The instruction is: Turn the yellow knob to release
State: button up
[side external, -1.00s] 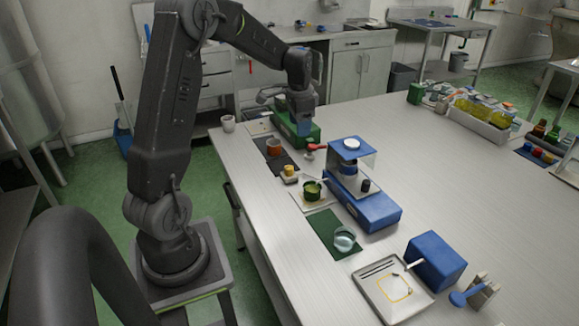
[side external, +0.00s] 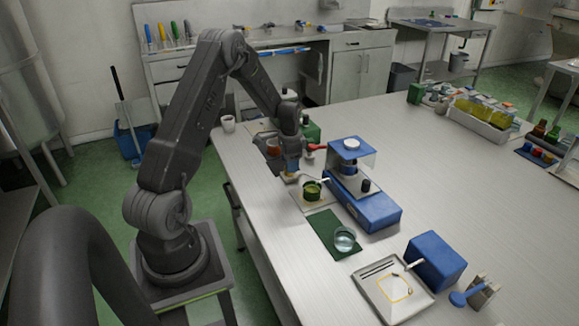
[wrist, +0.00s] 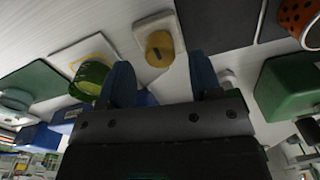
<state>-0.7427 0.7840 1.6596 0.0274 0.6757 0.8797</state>
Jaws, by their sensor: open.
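The yellow knob (wrist: 159,48) shows in the wrist view on a pale rounded base, with a small dark mark on its top. My gripper (wrist: 161,78) is open, its two blue fingers apart, with the knob showing beyond the gap between them. The fingers do not appear closed on the knob, and I cannot tell how far above it they are. In the side view my gripper (side external: 291,170) is low over the knob's spot and mostly hides the knob.
A green cup (wrist: 90,76) stands on a pale board beside the knob. A blue device (side external: 368,206) stands to the right, a red-handled part (side external: 316,147) and green box (wrist: 291,86) behind. An orange perforated cup (wrist: 301,18) and dark mat (wrist: 215,22) are close.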

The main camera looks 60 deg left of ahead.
jog(key=shift+f, duration=1.1)
jog(key=c, duration=0.9)
jog(key=shift+c, duration=0.2)
